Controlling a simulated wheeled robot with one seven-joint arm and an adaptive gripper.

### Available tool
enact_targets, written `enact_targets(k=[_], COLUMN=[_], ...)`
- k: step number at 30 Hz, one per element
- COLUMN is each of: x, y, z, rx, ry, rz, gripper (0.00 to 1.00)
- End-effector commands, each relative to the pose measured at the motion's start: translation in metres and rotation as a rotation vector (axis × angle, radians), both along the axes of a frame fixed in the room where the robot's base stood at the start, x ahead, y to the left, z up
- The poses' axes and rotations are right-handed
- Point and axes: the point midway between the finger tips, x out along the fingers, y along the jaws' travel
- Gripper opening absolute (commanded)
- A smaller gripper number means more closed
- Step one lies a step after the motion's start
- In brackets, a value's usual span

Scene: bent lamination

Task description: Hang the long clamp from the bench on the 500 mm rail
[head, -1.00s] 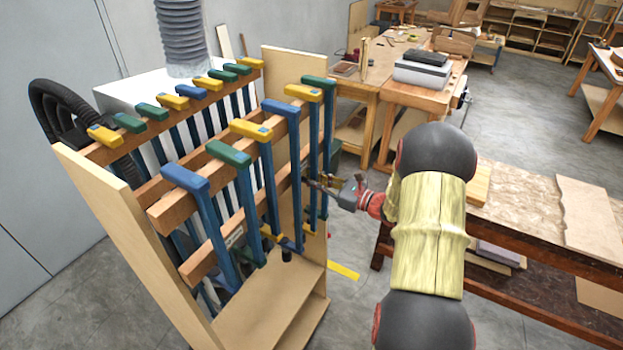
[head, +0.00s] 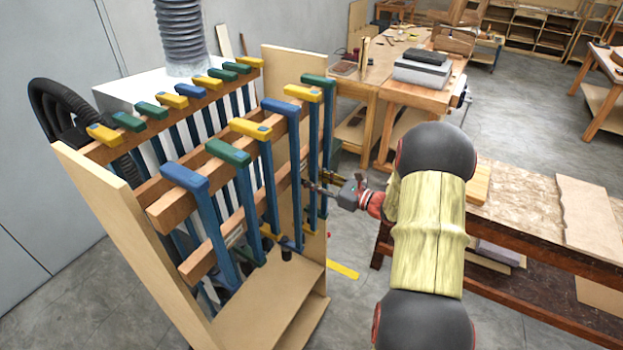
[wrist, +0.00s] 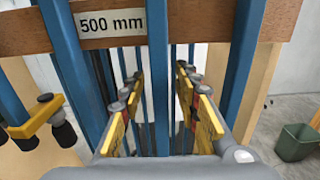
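The 500 mm rail (wrist: 210,22) crosses the top of the wrist view with its white label (wrist: 110,22). My gripper (wrist: 160,100) is open, with its yellow-padded fingers on either side of a blue clamp bar (wrist: 158,75) and gaps showing between. That bar hangs upright in front of the rail; its top is out of the wrist view. In the head view my gripper (head: 318,187) is by the bars of the yellow-headed clamp (head: 303,93) and the green-headed clamp (head: 318,81) at the rack's far end. Which of them it surrounds is unclear. No clamp shows on the bench (head: 525,200).
Other clamps hang close on both sides, including a blue-headed one (head: 281,107). A back rail (head: 100,152) holds several shorter ones. The rack has a side panel (head: 120,240) and base shelf (head: 265,310). A green bin (wrist: 296,142) stands on the floor at right.

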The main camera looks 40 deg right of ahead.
Motion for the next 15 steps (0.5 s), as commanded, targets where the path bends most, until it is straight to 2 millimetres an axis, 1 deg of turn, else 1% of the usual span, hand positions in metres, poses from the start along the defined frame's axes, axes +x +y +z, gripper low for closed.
enact_targets(k=[10, 13, 15], x=[-0.003, -0.012, -0.023], y=[-0.001, -0.005, -0.01], z=[-0.002, -0.001, -0.001], rx=[0.002, 0.001, 0.001], ry=[0.004, 0.002, 0.003], rz=[-0.001, -0.003, -0.004], gripper=[0.34, 0.34, 0.34])
